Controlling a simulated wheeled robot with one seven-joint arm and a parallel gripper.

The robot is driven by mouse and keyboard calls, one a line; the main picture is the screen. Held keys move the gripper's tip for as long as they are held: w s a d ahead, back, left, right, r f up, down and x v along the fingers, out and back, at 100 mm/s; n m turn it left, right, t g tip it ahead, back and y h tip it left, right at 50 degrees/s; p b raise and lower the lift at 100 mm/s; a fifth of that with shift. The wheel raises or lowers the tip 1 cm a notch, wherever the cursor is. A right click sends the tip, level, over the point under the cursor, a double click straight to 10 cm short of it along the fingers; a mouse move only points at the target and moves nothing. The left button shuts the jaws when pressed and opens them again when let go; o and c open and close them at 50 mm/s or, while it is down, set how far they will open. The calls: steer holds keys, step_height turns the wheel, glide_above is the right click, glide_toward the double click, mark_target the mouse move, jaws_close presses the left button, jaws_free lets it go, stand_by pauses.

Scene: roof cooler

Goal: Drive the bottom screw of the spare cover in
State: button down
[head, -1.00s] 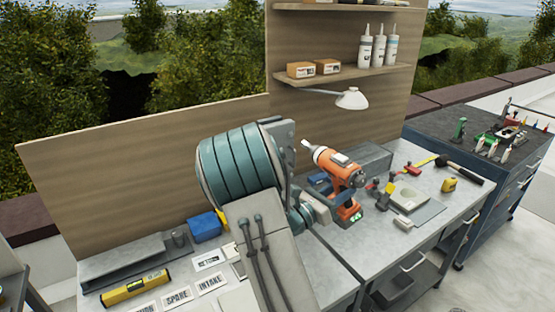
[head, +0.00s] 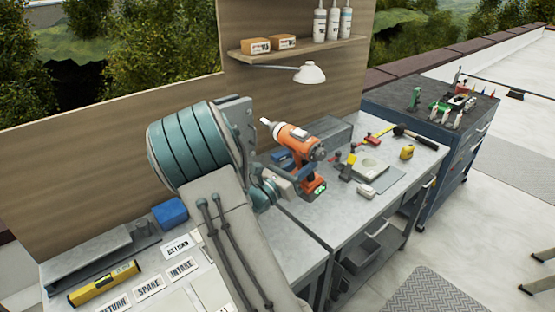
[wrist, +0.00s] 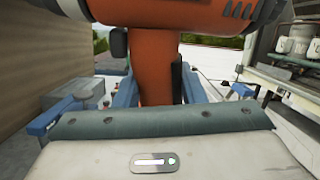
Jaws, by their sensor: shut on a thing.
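My gripper (wrist: 155,88) is shut on the drill's handle, with a blue finger on each side in the wrist view. The drill body (wrist: 185,20) fills the top of that view. The spare cover and its bottom screw are not in view. A label reading SPARE (head: 149,287) lies on the bench at the lower left.
The workbench (head: 320,222) holds a yellow level (head: 104,284), a blue box (head: 170,213) and several small tools. A white lamp (head: 310,73) hangs below the shelf (head: 290,50). A dark tool cabinet (head: 455,125) stands at the right. Open floor (head: 480,220) lies beside the bench.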

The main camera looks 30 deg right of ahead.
step_height(320, 180, down, 14)
steer(key=s+b, duration=0.2)
steer(key=b, duration=1.4)
steer(key=shift+w+a+b, duration=0.2)
steer(key=shift+w+b, duration=0.1)
steer(key=shift+w, duration=2.65)
steer(key=shift+r+p, duration=0.15)
steer(key=shift+p, duration=0.15)
